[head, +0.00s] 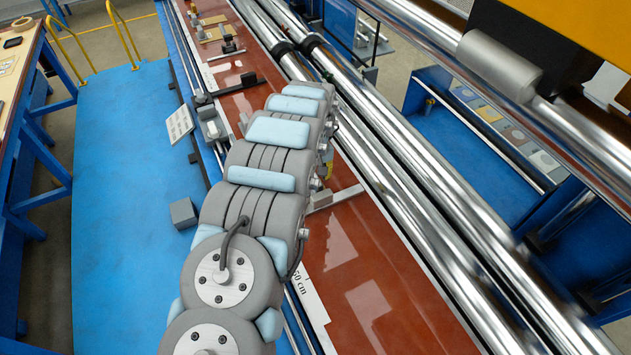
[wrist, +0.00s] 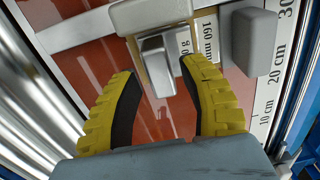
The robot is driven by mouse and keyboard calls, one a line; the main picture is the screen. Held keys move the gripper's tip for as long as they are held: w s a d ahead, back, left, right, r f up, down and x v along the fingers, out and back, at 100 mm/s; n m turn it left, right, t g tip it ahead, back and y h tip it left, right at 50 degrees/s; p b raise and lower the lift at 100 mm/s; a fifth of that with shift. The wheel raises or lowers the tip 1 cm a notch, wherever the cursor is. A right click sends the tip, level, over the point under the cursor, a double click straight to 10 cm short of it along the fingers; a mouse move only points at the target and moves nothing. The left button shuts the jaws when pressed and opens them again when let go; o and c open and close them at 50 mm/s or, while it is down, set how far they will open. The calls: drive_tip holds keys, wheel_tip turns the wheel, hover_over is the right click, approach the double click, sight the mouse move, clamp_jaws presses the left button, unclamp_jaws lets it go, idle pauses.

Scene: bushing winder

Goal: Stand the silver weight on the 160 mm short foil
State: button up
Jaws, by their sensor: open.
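In the wrist view, my gripper (wrist: 157,68) is open, with its two yellow-padded fingers spread. A small silver block (wrist: 156,66), which looks like the silver weight, sits between and just beyond the fingertips; I see no grip on it. In the head view my arm hides most of this spot; only a bit of yellow finger shows.
A grey block (wrist: 254,38) stands right of the labels, by a centimetre scale (wrist: 268,100). In the head view, long shiny rollers (head: 400,180) run right of the red-brown table (head: 345,260). Small items stand at its far end.

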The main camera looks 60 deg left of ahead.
sight(316, 179)
wheel_tip(316, 179, up, 8)
drive_tip(key=shift+w+f, duration=0.1)
drive_tip(key=shift+r+p, duration=0.6)
idle(0.4)
